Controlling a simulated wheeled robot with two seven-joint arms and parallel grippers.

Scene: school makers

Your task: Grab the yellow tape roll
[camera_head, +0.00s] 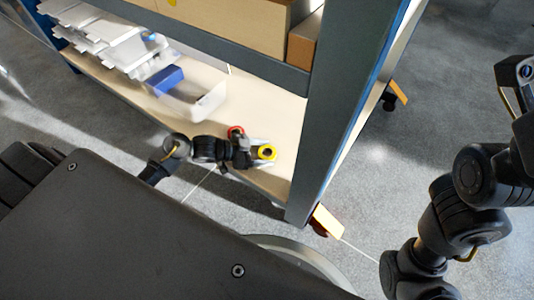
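The yellow tape roll (266,152) is on the pale lower shelf, near its front edge and right end. My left arm comes in from the left, low over the shelf edge. My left gripper (259,153) is at the tape roll, with pale finger-like parts showing on its far and near sides. The view is too small to tell whether the fingers grip the roll or are open around it. A red roll (235,132) lies just left of the yellow one, partly hidden by my gripper. My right arm is at the right; its gripper is out of view.
The lower shelf (285,112) also holds a clear bin (205,103), a blue block (165,79) and stacked white trays (95,30). A thick grey shelf post (335,95) stands right of the tape. An upper shelf with boxes (235,22) overhangs behind.

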